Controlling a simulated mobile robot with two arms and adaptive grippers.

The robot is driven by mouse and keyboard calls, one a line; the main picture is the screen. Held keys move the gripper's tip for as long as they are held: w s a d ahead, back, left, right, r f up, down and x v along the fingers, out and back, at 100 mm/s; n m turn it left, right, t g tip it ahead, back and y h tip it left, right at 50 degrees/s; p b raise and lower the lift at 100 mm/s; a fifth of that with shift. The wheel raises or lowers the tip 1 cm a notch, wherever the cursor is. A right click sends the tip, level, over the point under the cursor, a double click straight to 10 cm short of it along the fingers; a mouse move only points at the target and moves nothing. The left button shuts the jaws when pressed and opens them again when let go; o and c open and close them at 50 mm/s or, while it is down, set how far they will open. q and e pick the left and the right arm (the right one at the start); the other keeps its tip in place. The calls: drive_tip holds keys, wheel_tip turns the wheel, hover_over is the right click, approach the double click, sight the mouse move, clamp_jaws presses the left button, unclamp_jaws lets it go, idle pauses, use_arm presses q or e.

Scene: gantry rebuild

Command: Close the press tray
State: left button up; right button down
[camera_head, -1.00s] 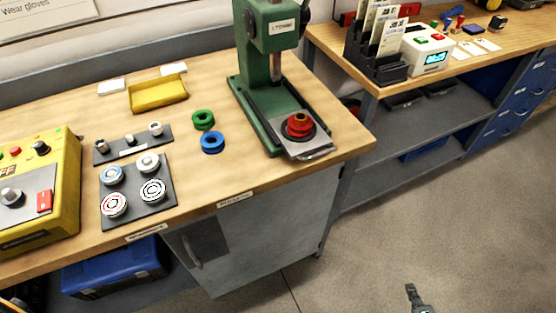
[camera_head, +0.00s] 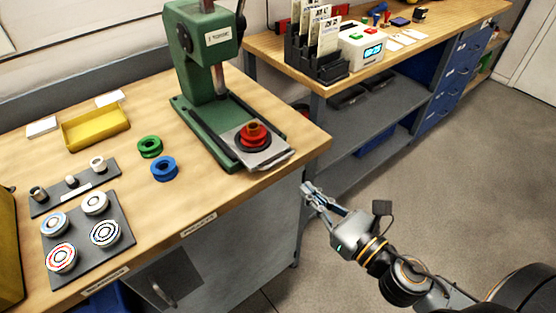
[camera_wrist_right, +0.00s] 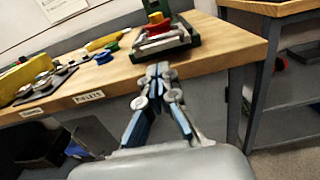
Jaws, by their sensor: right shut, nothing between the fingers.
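The green press (camera_head: 207,60) stands on the wooden bench. Its metal tray (camera_head: 266,153) sticks out at the front of the base, toward the bench edge, with a red part (camera_head: 252,134) on a dark disc on it. The tray also shows in the right wrist view (camera_wrist_right: 163,44), ahead of the fingers and above them. My right gripper (camera_head: 308,190) is shut and empty, in front of the bench edge, below and to the right of the tray, apart from it. It also shows in the right wrist view (camera_wrist_right: 158,70). My left gripper is not in view.
Green (camera_head: 150,147) and blue rings (camera_head: 163,169) lie left of the press, near a yellow bin (camera_head: 95,128) and a dark plate (camera_head: 88,238) with several round parts. A second bench (camera_head: 400,55) stands at the right. Open floor lies in front.

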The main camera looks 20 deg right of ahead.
sight(271, 157)
drive_tip(key=shift+p+x, duration=1.7)
drive_tip(key=shift+x, duration=3.45)
drive_tip(key=p+x, duration=0.2)
drive_tip(key=x, duration=0.7)
drive_tip(key=shift+w+a+f, duration=0.1)
drive_tip(key=shift+w+a, duration=0.05)
drive_tip(key=shift+w, duration=0.15)
